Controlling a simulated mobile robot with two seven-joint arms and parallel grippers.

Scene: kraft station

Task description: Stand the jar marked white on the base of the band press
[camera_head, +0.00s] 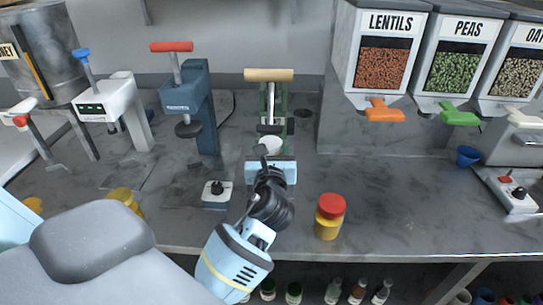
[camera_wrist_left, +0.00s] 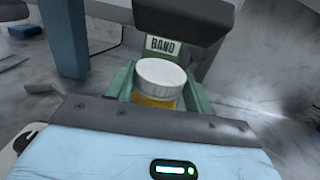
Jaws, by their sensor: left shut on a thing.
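The white-lidded jar (camera_head: 271,145) with a yellow body is at the foot of the band press (camera_head: 268,75), which has a green frame, a dark plate and a wooden handle. My left gripper (camera_head: 270,160) reaches in from the front and is shut on this jar. In the left wrist view the white lid (camera_wrist_left: 160,76) stands roughly upright between the green sides of the press, under its dark head (camera_wrist_left: 180,20) and the BAND label (camera_wrist_left: 164,44). The jar's lower part is hidden behind the gripper, so I cannot tell whether it touches the base. My right gripper is out of view.
A red-lidded yellow jar (camera_head: 330,217) stands near the counter's front edge. A blue press (camera_head: 203,105) and a white press (camera_head: 108,100) stand to the left. A button box (camera_head: 216,195) sits left of my arm. Dispensers (camera_head: 382,68) and a blue cup (camera_head: 467,156) are at right.

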